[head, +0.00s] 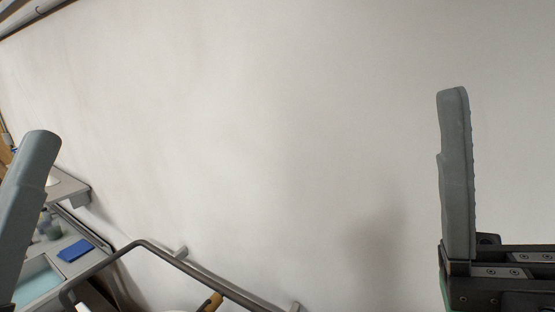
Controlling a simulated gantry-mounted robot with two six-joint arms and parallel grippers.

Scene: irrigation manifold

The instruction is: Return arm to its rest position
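A grey-green finger-shaped part of mine (455,175) stands upright at the right of the head view, on a black screwed mount at the lower right edge. A similar grey-green part of mine (32,185) leans in at the left edge, cut off by the frame. A wide empty gap lies between them, and neither touches anything. I cannot tell which arm each belongs to. No held object shows.
A plain pale wall (250,120) fills most of the view. A dark metal rail (215,285) crosses the bottom. A grey counter with a blue item (75,250) and a light blue basin (38,280) are at lower left.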

